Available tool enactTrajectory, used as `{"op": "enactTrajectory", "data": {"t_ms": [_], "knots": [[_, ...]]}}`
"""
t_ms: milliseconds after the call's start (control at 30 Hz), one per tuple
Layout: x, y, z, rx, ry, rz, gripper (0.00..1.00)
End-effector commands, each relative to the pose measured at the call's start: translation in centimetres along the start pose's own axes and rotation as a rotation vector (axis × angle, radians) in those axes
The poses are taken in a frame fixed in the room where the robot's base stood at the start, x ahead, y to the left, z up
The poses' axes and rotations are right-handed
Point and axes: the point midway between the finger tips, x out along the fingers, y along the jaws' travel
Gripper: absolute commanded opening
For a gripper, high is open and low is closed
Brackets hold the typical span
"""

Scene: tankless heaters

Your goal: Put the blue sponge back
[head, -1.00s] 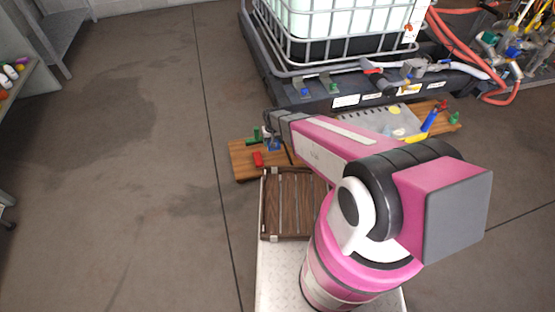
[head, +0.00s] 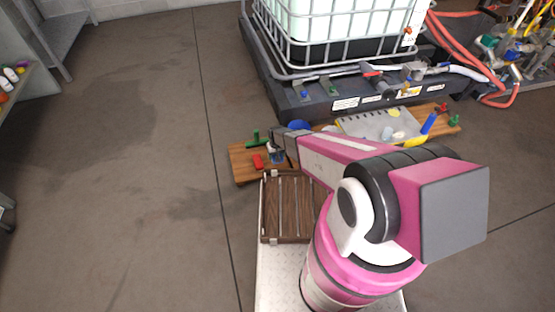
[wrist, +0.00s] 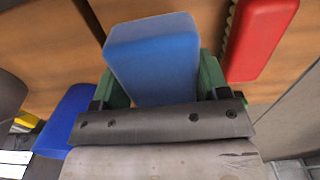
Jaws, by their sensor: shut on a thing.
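The blue sponge (wrist: 155,55) is held between the green fingers of my gripper (wrist: 162,85) in the wrist view. In the head view my gripper (head: 279,150) is over the left part of the wooden tabletop (head: 243,173), and a little of the sponge (head: 277,157) shows there. The gripper is shut on the sponge. Wood lies behind the sponge in the wrist view. I cannot tell whether the sponge touches it.
A red object (head: 258,162) and a green object (head: 254,138) lie left of the gripper. A blue object (head: 298,126) is just beyond it. A slatted brown wooden tray (head: 285,207) is nearer me. The caged tank (head: 340,50) stands behind.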

Motion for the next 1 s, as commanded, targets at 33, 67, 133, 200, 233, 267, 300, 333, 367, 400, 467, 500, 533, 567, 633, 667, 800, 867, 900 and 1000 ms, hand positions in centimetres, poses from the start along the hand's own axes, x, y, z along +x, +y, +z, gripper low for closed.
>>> {"op": "enactTrajectory", "data": {"t_ms": [33, 67, 133, 200, 233, 267, 300, 333, 367, 400, 467, 500, 533, 567, 633, 667, 800, 867, 900, 1000], "knots": [[0.6, 0.4, -0.8, 0.000, 0.000, 0.000, 0.49], [0.8, 0.6, -1.0, 0.000, 0.000, 0.000, 0.49], [1.0, 0.9, -1.3, 0.000, 0.000, 0.000, 0.49], [1.1, 1.1, -1.4, 0.000, 0.000, 0.000, 0.49], [1.2, 1.1, -1.5, 0.000, 0.000, 0.000, 0.49], [1.4, 1.2, -1.5, 0.000, -0.001, 0.000, 0.49], [1.6, 1.2, -1.5, 0.000, -0.001, 0.000, 0.49], [1.9, 1.2, -1.5, 0.000, -0.001, 0.000, 0.49], [2.3, 1.2, -1.5, 0.000, -0.001, 0.000, 0.49], [2.9, 1.1, -1.5, 0.000, -0.001, 0.000, 0.49], [3.8, 1.1, -1.5, 0.000, -0.002, 0.000, 0.49], [4.4, 1.1, -1.5, 0.000, -0.002, 0.000, 0.49], [4.7, 1.1, -1.5, 0.000, -0.002, 0.000, 0.49], [4.9, 1.1, -1.5, 0.000, -0.001, 0.000, 0.49], [5.2, 1.1, -1.4, 0.000, 0.000, 0.000, 0.49], [5.2, 1.1, -1.4, 0.000, 0.000, 0.000, 0.49], [5.1, 1.1, -1.4, 0.000, 0.000, 0.000, 0.49], [5.1, 1.1, -1.4, 0.000, 0.000, 0.000, 0.49], [5.2, 1.1, -1.4, 0.000, 0.000, 0.000, 0.49], [5.4, 1.1, -1.4, 0.000, 0.000, 0.000, 0.75]]}}
